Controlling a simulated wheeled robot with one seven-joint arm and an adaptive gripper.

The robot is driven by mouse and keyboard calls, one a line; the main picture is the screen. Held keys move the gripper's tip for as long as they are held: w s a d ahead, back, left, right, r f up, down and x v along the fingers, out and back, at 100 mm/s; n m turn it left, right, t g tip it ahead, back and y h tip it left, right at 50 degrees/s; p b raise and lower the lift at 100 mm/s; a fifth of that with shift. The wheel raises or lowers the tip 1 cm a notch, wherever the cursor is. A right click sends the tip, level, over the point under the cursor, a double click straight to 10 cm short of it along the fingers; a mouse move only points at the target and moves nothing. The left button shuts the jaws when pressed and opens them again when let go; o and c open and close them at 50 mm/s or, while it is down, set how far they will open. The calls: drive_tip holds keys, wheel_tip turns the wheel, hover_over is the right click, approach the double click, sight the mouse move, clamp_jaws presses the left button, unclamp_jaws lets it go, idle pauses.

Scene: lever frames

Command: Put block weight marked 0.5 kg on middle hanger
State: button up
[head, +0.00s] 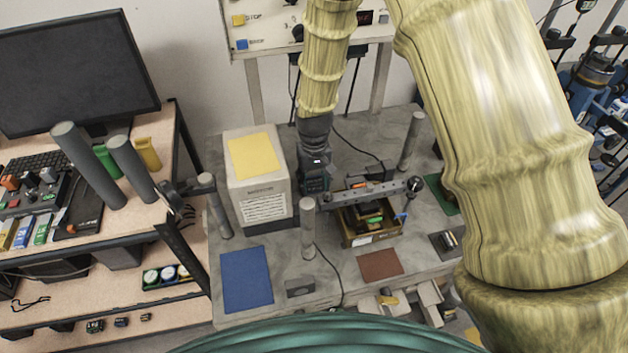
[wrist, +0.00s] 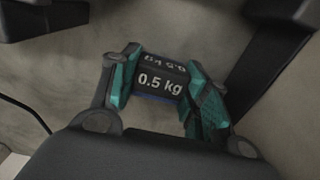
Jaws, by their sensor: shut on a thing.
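My gripper (wrist: 163,92) is shut on a black block weight (wrist: 160,68) marked 0.5 kg in white, with its teal fingertips on both sides of the block. In the head view my gripper (head: 315,182) points down between the beige box and the lever beam; the block cannot be made out there. The grey lever beam (head: 365,194) with holes runs across the bench, close to the right of my gripper. I cannot clearly make out the middle hanger.
A beige box with a yellow top (head: 253,155) stands left of my gripper. A brown open box (head: 372,237) with small items sits below the beam. Grey posts (head: 308,235) stand around. A blue mat (head: 246,279) and a red-brown mat (head: 380,265) lie clear in front.

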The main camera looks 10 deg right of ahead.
sight(314, 181)
drive_tip(key=o, duration=1.4)
drive_tip(key=shift+r, duration=0.15)
wheel_tip(314, 181, up, 11)
drive_tip(key=b, duration=0.4)
drive_tip(key=shift+r, duration=0.15)
drive_tip(key=shift+r+b, duration=0.25)
drive_tip(key=shift+b, duration=0.1)
drive_tip(key=shift+c, duration=1.1)
drive_tip(key=m, duration=0.6)
drive_tip(key=f+m+y+b, duration=0.1)
drive_tip(key=m, duration=0.5)
drive_tip(key=d+f+m, duration=0.1)
drive_tip(key=m, duration=0.5)
drive_tip(key=shift+s+d+f, duration=0.1)
drive_tip(key=shift+s+f, duration=0.05)
drive_tip(key=shift+s, duration=0.1)
drive_tip(key=shift+w+a+f+p, duration=0.1)
drive_tip(key=shift+f+p, duration=0.1)
drive_tip(key=shift+f, duration=0.65)
drive_tip(key=shift+s+a+f+p, duration=0.1)
drive_tip(key=shift+f+p, duration=0.05)
drive_tip(key=shift+f, duration=0.65)
drive_tip(key=shift+w+a+f+p, duration=0.1)
drive_tip(key=shift+f+p, duration=0.1)
drive_tip(key=shift+f, duration=0.65)
